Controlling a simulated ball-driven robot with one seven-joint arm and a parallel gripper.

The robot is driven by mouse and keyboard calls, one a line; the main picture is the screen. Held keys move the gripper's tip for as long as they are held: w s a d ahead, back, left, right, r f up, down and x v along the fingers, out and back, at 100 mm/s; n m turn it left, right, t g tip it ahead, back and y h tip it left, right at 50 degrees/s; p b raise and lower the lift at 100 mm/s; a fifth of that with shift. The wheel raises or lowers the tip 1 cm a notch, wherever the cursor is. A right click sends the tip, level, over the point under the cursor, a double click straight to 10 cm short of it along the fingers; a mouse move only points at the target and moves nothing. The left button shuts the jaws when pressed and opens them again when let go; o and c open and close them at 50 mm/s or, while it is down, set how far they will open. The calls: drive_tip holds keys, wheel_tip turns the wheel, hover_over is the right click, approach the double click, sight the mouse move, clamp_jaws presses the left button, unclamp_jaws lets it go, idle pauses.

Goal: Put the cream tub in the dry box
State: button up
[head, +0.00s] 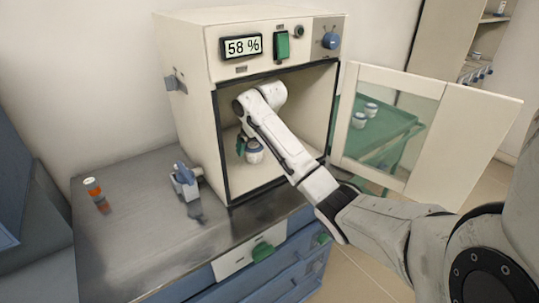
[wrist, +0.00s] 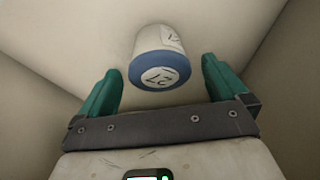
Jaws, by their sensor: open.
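The dry box (head: 200,70) is a cream cabinet with a 58 % display, and its door (head: 465,125) stands open to the right. My arm reaches in through the opening. A white tub with a blue lid (head: 254,155) is inside the box, beside my gripper (head: 247,149). In the wrist view the same tub (wrist: 172,40) shows its marked blue-rimmed lid between and beyond the green fingers of my gripper (wrist: 160,75). The fingers are open, with a gap on each side of the tub. My arm hides part of the interior.
An orange-and-white vial (head: 93,188) and a grey device with a blue part (head: 186,182) stand on the metal bench (head: 145,240). Two white tubs (head: 371,109) (head: 359,120) on a green cart (head: 385,145) show through the door's window.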

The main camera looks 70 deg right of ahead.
drive_tip(key=s+a+r, duration=0.1)
drive_tip(key=s+a, duration=0.5)
drive_tip(key=s, duration=0.4)
drive_tip(key=shift+s+a, duration=0.3)
drive_tip(key=shift+s, duration=0.05)
